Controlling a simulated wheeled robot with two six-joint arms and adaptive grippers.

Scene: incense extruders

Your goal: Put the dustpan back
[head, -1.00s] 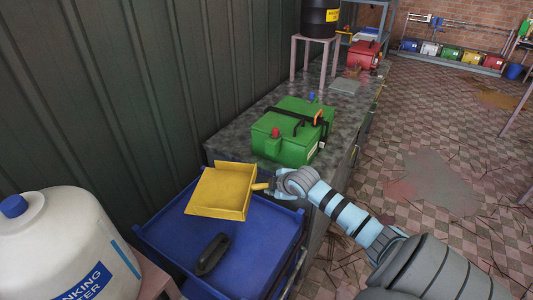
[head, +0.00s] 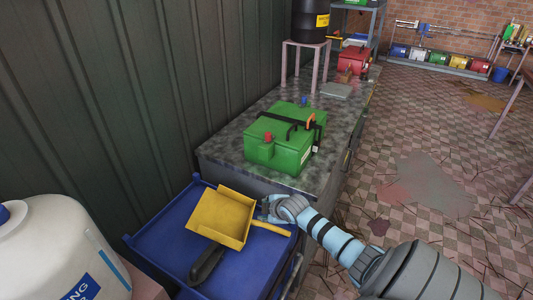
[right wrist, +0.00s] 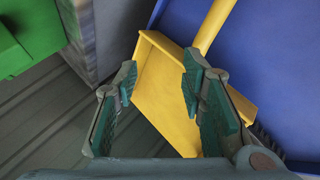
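The yellow dustpan (head: 220,217) lies in the blue tray (head: 165,253), with its handle pointing right in the head view. A dark brush (head: 207,264) lies in the tray against the dustpan's near edge, partly covered by it. My right gripper (head: 268,205) is at the tray's right side, just beyond the handle. In the right wrist view my right gripper (right wrist: 158,80) is open and its fingers are spread with nothing between them; the dustpan (right wrist: 165,95) shows behind the fingers, with its handle beyond the right finger. My left gripper is not in view.
A green machine (head: 285,138) stands on the stone counter (head: 228,145) behind the tray. A white water tank (head: 50,245) stands at the left, near the tray. A corrugated wall (head: 130,90) runs behind.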

